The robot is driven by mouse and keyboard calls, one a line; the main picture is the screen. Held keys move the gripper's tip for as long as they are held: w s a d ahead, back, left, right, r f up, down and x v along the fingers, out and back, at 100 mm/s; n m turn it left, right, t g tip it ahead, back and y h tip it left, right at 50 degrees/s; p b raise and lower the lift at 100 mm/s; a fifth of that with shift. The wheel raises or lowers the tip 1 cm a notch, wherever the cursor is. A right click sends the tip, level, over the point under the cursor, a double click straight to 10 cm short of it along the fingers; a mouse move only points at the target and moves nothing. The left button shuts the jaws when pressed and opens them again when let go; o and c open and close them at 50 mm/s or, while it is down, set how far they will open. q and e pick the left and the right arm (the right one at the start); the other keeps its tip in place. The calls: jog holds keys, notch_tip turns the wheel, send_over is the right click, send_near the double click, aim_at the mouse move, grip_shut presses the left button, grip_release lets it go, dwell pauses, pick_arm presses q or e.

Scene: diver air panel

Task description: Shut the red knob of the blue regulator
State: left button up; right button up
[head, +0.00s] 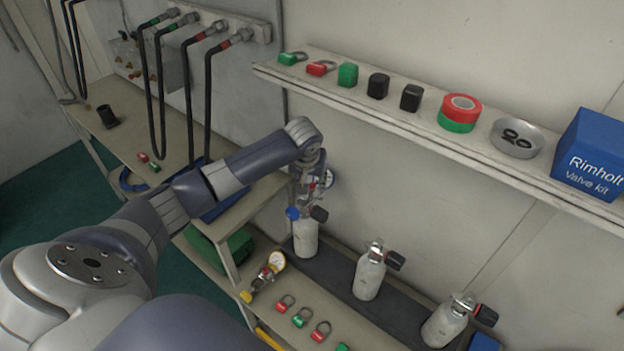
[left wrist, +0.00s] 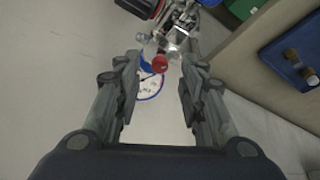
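The blue regulator (left wrist: 146,65) sits on top of the leftmost white bottle (head: 306,238), with a blue-rimmed gauge (left wrist: 150,86). My left gripper (left wrist: 158,78) is open, with a finger on each side of the knob and gauge in the picture. I cannot tell whether a finger touches the knob. In the head view this gripper (head: 308,180) partly hides the regulator. My right gripper is out of view.
Two more white bottles (head: 369,276) (head: 444,322) stand to the right. A yellow gauge assembly (head: 265,275) and several padlocks lie on the low bench. The upper shelf (head: 390,119) holds locks, tape, a dish and a blue box (head: 594,155). Black hoses (head: 208,100) hang at left.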

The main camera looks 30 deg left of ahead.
aim_at(312, 186)
pick_arm(q)
jog(key=shift+x, duration=0.85)
jog(key=shift+w+f, duration=0.1)
jog(key=shift+f, duration=0.25)
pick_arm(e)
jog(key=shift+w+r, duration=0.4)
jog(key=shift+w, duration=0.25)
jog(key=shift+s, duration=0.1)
pick_arm(q)
grip_shut()
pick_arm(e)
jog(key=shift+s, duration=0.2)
pick_arm(q)
jog(key=shift+a+m, duration=0.1)
jog(key=shift+m, duration=0.2)
jog(key=m, duration=0.2)
jog(key=m+h, duration=0.2)
jog(key=m, duration=0.1)
jog(key=shift+a+m+t, duration=0.3)
jog(key=m+h+b, duration=0.1)
jog(key=m+h, duration=0.1)
jog(key=m, duration=0.2)
jog(key=shift+a, duration=0.1)
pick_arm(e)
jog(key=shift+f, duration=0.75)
pick_arm(q)
jog(key=shift+w, duration=0.1)
